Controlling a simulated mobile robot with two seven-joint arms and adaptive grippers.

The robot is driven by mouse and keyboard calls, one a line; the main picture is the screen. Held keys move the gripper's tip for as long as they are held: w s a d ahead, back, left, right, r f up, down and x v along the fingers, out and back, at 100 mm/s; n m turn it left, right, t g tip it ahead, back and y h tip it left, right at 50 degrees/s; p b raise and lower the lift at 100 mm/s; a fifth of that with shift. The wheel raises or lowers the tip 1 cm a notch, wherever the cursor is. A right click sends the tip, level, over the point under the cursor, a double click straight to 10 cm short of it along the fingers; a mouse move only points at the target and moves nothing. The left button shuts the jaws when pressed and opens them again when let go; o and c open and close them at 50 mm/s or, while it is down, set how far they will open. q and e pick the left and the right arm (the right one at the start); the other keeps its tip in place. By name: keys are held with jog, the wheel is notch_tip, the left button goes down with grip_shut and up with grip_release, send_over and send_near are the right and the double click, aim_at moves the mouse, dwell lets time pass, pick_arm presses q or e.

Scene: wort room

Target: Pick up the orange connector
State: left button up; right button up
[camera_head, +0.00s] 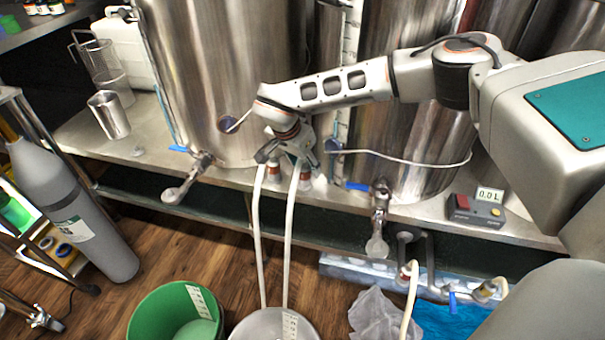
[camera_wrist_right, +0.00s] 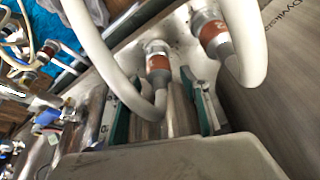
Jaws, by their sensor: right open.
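Two connectors with orange-red bands and white hoses sit at the steel bench edge, one at left (camera_head: 273,169) and one at right (camera_head: 305,180) in the head view. My right gripper (camera_head: 286,158) is open just above them, at the front of the big kettle. In the right wrist view, one orange-banded connector (camera_wrist_right: 158,63) lies between the open green-padded fingertips (camera_wrist_right: 156,82), with its hose curving across the opening. The second connector (camera_wrist_right: 211,32) is outside the right finger. I cannot tell whether a finger touches the nearer connector. My left gripper is not in view.
Steel kettles (camera_head: 215,70) stand close behind, with taps (camera_head: 188,178) in front. A green bucket (camera_head: 150,310) and a white bucket (camera_head: 262,326) stand on the floor below. A display box (camera_head: 476,210) sits at right. The two white hoses hang down from the bench edge.

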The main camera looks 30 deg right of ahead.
grip_shut()
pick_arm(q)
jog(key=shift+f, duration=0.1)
pick_arm(e)
jog(key=shift+r, duration=0.1)
jog(key=r+p, duration=0.2)
jog(key=r, duration=0.6)
jog(key=shift+w+p, duration=0.2)
jog(key=shift+p, duration=0.15)
pick_arm(q)
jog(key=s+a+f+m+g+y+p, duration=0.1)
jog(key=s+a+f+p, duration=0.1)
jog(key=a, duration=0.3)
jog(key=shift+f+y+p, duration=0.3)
jog(key=shift+p, duration=0.35)
pick_arm(e)
notch_tip(320, 180, up, 12)
jog(key=shift+s, duration=0.15)
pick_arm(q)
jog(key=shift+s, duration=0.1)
